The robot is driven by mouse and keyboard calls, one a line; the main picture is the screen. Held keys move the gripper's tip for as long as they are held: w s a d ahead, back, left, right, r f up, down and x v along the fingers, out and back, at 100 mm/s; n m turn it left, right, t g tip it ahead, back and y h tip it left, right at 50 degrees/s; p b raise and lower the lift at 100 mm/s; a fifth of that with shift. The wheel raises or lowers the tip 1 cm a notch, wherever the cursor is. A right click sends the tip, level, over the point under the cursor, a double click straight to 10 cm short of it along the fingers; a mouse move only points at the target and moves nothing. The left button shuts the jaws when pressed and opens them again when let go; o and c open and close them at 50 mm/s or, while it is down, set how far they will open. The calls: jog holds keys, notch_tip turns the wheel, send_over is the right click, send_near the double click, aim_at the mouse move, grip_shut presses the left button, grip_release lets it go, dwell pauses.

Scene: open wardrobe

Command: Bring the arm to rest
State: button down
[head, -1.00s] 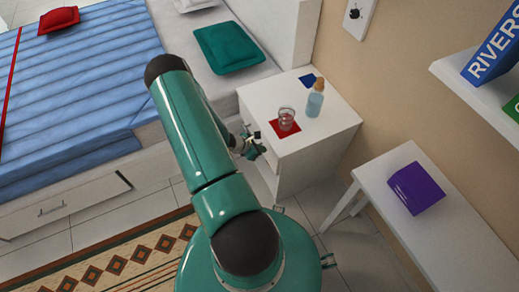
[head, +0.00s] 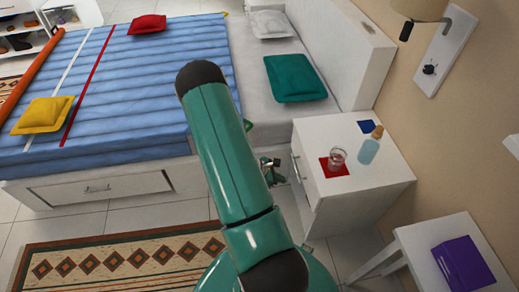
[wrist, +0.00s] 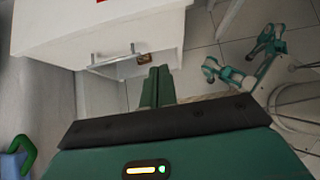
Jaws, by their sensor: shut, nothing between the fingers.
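My green arm (head: 232,160) stands raised in the middle of the head view. My gripper (head: 270,168) shows small and partly hidden behind the arm, left of the white nightstand (head: 380,195). In the wrist view my gripper's two green fingers (wrist: 157,87) lie side by side, shut, with nothing between them. They point at the floor in front of the nightstand (wrist: 100,28), just below its handle, and appear apart from it.
On the nightstand are a glass (head: 337,157) on a red mat and a bottle (head: 370,148). The bed (head: 130,80) is at left, and a white table with a purple book (head: 462,264) at lower right. A patterned rug (head: 110,262) lies in front of the bed.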

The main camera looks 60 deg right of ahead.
jog(key=w+a+r+m+t, duration=0.2)
jog(key=w+a+r, duration=0.25)
jog(key=r, duration=0.45)
jog(key=w+a+r+m+t+y, duration=0.1)
jog(key=w+a+r+m, duration=0.1)
jog(key=w+a+r, duration=0.45)
jog(key=w+a+r+m+t, duration=0.2)
jog(key=w+r, duration=0.1)
jog(key=r, duration=0.8)
jog(key=s+a+r+m+t+y, duration=0.1)
jog(key=s+a+r+t+y, duration=0.1)
jog(key=a+r, duration=0.8)
jog(key=s+a+r+m+t+y, duration=0.2)
jog(key=s+a+r+t, duration=0.3)
jog(key=a+r, duration=0.5)
jog(key=a+y, duration=0.1)
jog(key=a, duration=0.4)
jog(key=shift+s+a, duration=0.3)
jog(key=shift+a, duration=0.05)
